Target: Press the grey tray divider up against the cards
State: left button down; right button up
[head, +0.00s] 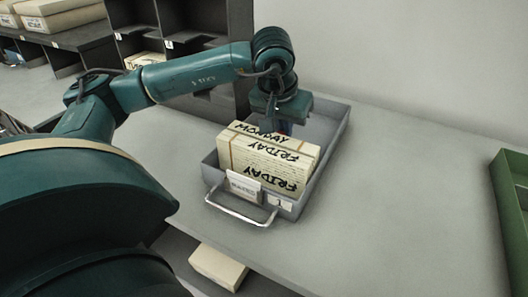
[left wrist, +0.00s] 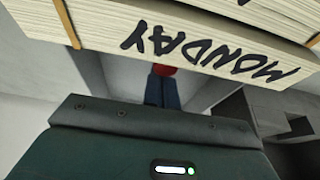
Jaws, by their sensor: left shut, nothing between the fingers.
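The cream cards (head: 262,165) stand as banded blocks in the front part of a grey tray (head: 335,140), marked FRIDAY and MONDAY. The MONDAY block (left wrist: 215,30) fills the top of the left wrist view, with tan bands around it. My left gripper (head: 284,127) points down into the tray just behind the cards. Its blue fingers are shut with nothing between them; they show beside the MONDAY block in the left wrist view (left wrist: 163,88). I cannot make out the grey divider; the cards and gripper hide much of the tray behind them.
The tray has a metal handle (head: 240,213) and stands on a grey table (head: 390,215). A green tray (head: 512,190) is at the right edge. Dark shelving (head: 185,30) stands behind on the left. The table right of the grey tray is clear.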

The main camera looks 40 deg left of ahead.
aim_at(274, 134)
pick_arm(q)
jog(key=shift+s+d+b, duration=0.2)
jog(key=shift+s, duration=0.6)
jog(key=shift+s+d+b, duration=0.15)
jog(key=shift+s+d, duration=0.05)
jog(key=shift+s, duration=0.65)
jog(key=shift+s+d+b, duration=0.2)
jog(key=shift+s, duration=0.6)
jog(key=shift+w, duration=0.1)
jog(key=shift+r, duration=0.35)
jog(key=p+v, duration=0.5)
jog(key=v, duration=0.2)
jog(key=shift+r, duration=0.3)
jog(key=shift+s+r, duration=0.35)
jog(key=shift+s+f, duration=0.1)
